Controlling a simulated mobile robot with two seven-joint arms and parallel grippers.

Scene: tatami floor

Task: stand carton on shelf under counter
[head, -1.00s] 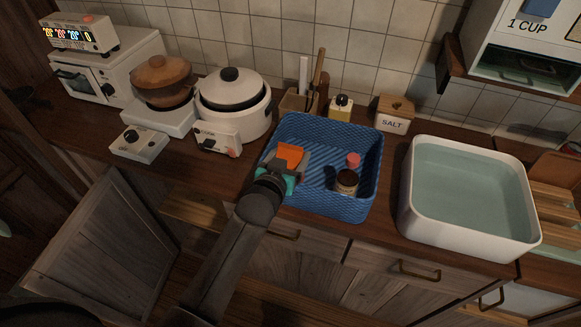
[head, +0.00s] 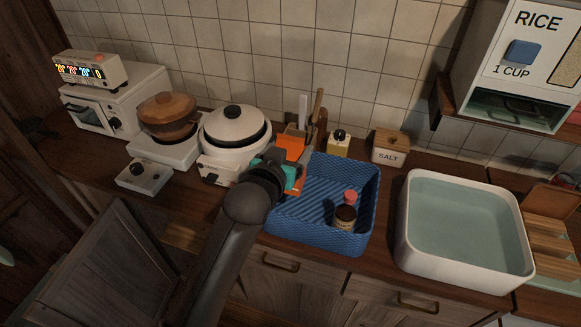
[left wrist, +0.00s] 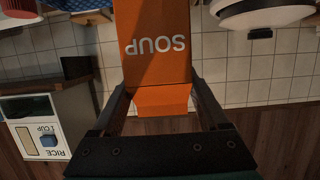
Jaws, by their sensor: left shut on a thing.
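An orange soup carton (head: 291,142) is held by my left gripper (head: 284,168), above the left side of the blue basket. In the left wrist view the carton (left wrist: 152,45) fills the space between the fingers, and its SOUP lettering appears upside down. My left gripper (left wrist: 160,100) is shut on it. The counter (head: 110,182) runs across the head view. Under it, an open cupboard shows a piece of wooden shelf (head: 184,237), mostly hidden by my left arm and the door. My right gripper is out of view.
The open cupboard door (head: 105,265) stands left of the opening. A white pot (head: 234,130), a basin (head: 405,245) and a salt box (head: 389,148) stand on the counter.

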